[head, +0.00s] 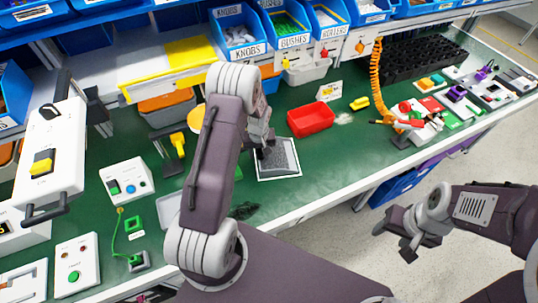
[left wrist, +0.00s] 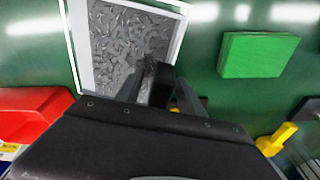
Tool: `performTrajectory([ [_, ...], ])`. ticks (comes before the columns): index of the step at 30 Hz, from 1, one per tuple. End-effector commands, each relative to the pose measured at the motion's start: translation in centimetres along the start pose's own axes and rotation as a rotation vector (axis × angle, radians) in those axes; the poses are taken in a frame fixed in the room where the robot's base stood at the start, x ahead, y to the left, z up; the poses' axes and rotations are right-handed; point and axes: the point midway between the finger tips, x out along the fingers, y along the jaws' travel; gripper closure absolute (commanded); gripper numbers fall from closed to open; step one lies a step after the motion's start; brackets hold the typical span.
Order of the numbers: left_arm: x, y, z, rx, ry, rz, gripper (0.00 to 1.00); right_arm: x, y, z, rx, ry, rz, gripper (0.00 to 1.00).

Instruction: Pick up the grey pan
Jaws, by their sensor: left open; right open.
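What looks like the grey pan (head: 283,160), a shallow square with a pale rim and mottled grey inside, lies on the green bench near its front edge. It also shows at the top of the left wrist view (left wrist: 110,45). My left gripper (head: 266,143) is open and reaches down over the pan's left part. In the left wrist view its fingers (left wrist: 165,88) overlap the pan's near right part and hide some of it; I cannot tell whether they touch it. My right gripper (head: 397,236) is open and empty, off the bench's front side above the floor.
A red bin (head: 311,119) stands behind and right of the pan. A green block (left wrist: 257,54) and a yellow object (left wrist: 276,139) lie near the left gripper. Switch boxes (head: 126,181) stand at left, blue bins (head: 238,32) at the back. Bare bench lies right of the pan.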

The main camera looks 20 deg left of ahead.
Motion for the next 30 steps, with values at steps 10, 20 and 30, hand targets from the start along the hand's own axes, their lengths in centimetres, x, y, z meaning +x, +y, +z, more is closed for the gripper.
performTrajectory([
  [10,-0.1,0.0,0.0,0.0,0.001,0.0,1.0,0.0,0.0,0.0,0.0,0.0,0.0,0.45],
  [20,-1.3,0.1,-0.4,-0.001,0.005,0.001,1.0,0.0,0.0,0.0,0.0,0.0,0.0,0.45],
  [30,-8.8,0.1,-1.4,-0.001,0.005,0.002,1.0,0.1,0.0,0.0,0.0,0.0,0.0,0.45],
])
